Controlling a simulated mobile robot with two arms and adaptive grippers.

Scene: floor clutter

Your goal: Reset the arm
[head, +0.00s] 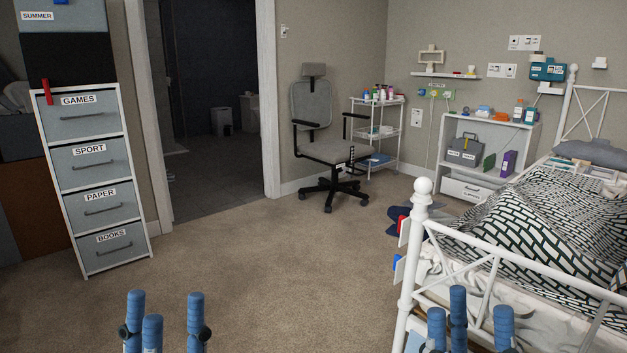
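My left gripper (165,310) shows at the bottom edge, left of centre, with its blue fingers pointing up and spread apart. It is open, with nothing between the fingers, over the carpet. My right gripper (470,315) shows at the bottom right with its blue fingers also spread. It is open and looks empty, in front of the white bed frame (410,275) in the picture. Whether it touches the frame I cannot tell. Most of both arms is out of view below.
Carpet (290,255) lies clear across the middle. A labelled drawer unit (140,225) stands left, beside an open doorway (215,110). An office chair (325,150), a white trolley (376,103) and a shelf unit (450,130) line the back. Dark blue fabric (400,222) lies by the bed.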

